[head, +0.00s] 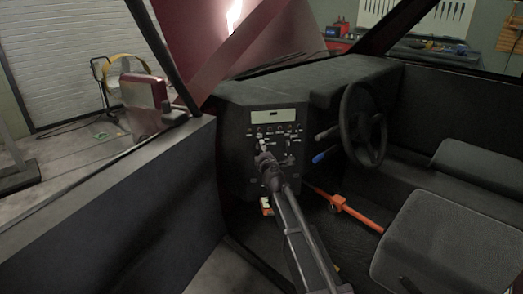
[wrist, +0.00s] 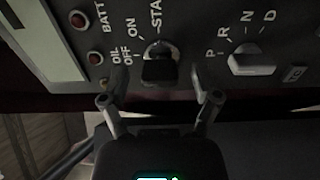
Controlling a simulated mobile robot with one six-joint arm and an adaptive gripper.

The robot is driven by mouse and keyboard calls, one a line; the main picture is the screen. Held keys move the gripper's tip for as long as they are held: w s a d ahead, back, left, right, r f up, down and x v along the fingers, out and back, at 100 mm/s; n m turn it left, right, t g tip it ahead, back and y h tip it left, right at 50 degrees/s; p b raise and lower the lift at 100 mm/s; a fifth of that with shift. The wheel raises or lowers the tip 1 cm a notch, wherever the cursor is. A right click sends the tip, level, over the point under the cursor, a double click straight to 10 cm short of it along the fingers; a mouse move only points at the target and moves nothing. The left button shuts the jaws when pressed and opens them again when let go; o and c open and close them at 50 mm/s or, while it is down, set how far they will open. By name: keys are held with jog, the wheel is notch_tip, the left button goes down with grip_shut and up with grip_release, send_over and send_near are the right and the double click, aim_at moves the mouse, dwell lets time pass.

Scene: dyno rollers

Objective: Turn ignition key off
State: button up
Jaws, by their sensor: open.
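The ignition switch (wrist: 160,66) is a dark key or knob on the grey dash panel, with OFF, ON and START labels around it in the wrist view. I cannot clearly tell which label it points at. My gripper (wrist: 158,82) is open, with one finger to the left and one to the right of the switch. The fingertips appear close to the panel, and I see no clear contact with the switch. In the head view my gripper (head: 262,146) reaches the control panel (head: 238,165) and hides the switch.
A P-R-N-D selector knob (wrist: 252,60) sits just right of my right finger. In the head view, the steering wheel (head: 362,125), an orange bar (head: 345,210) and a seat (head: 445,245) lie to the right.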

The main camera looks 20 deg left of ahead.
jog(key=v, duration=1)
jog(key=shift+s+d, duration=0.2)
jog(key=shift+s, duration=0.15)
